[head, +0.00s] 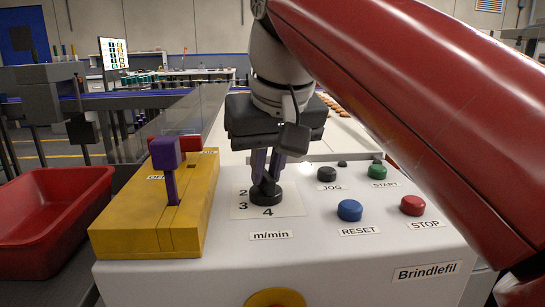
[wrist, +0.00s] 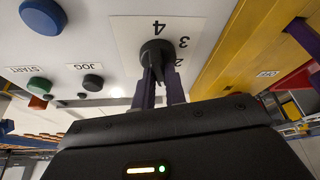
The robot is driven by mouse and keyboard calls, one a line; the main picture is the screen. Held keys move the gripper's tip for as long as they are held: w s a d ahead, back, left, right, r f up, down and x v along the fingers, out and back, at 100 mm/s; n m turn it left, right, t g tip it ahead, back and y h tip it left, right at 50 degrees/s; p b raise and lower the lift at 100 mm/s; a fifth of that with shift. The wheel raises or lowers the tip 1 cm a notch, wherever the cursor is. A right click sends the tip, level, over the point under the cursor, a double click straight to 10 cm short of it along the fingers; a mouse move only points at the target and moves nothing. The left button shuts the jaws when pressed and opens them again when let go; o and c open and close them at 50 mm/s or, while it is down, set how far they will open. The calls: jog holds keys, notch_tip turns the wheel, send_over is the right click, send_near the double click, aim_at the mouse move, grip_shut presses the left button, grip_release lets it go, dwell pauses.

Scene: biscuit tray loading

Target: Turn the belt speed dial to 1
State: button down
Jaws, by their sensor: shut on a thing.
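The belt speed dial (head: 266,194) is a black knob on a white scale plate (head: 290,207) marked m/min, on top of the pale control panel. The numbers 2, 3 and 4 show around it; no 1 is visible. My gripper (head: 266,174) comes down from above with its purple fingers closed on the knob. In the wrist view the dial (wrist: 156,50) sits between the fingertips of my gripper (wrist: 160,75), beside the 4, 3 and 2. I cannot tell which number the dial points to.
A yellow switch box (head: 140,222) with a purple lever (head: 167,165) stands left of the dial. Right of it are the black JOG (head: 327,174), green START (head: 377,172), blue RESET (head: 349,210) and red STOP (head: 412,205) buttons. A red bin (head: 50,225) is at far left.

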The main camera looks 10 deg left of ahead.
jog(key=shift+a+m+t+h, duration=0.1)
jog(key=shift+m+t+h, duration=0.3)
jog(key=shift+m, duration=1.1)
jog(key=c, duration=1.4)
grip_release()
jog(key=shift+c, duration=0.2)
jog(key=a+v, duration=0.1)
jog(key=v, duration=0.6)
jog(key=shift+d+r, duration=0.4)
jog(key=shift+d, duration=0.05)
jog(key=shift+s, duration=0.15)
